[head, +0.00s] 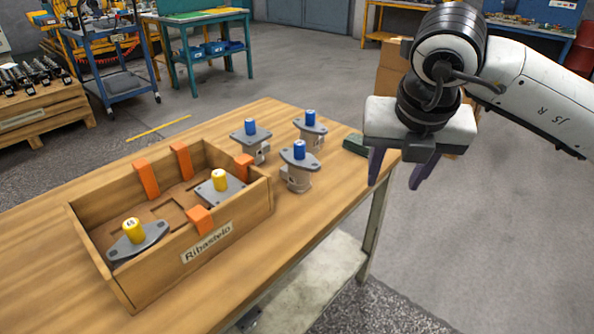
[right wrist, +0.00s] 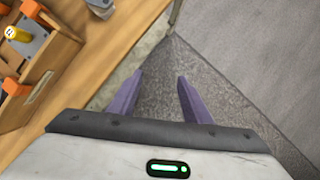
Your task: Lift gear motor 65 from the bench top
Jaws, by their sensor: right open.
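Three grey gear motors with blue caps stand on the wooden bench top (head: 255,265): one at back left (head: 251,142), one at back right (head: 311,130) and one nearer (head: 299,169). Two motors with yellow caps sit in the wooden box, a front one (head: 137,240) and a rear one (head: 219,188). The front one's cap has a small mark; I cannot read which motor is 65. My right gripper (head: 395,183) is open and empty, right of the blue-capped motors, past the bench edge. The right wrist view shows bare floor between its fingers (right wrist: 158,88). My left gripper is out of view.
The wooden box (head: 172,277) labelled Ribastelo has orange clips (head: 146,179) on its walls. A dark green object (head: 354,146) lies by the bench's right edge. Carts and benches stand farther back. The floor right of the bench is clear.

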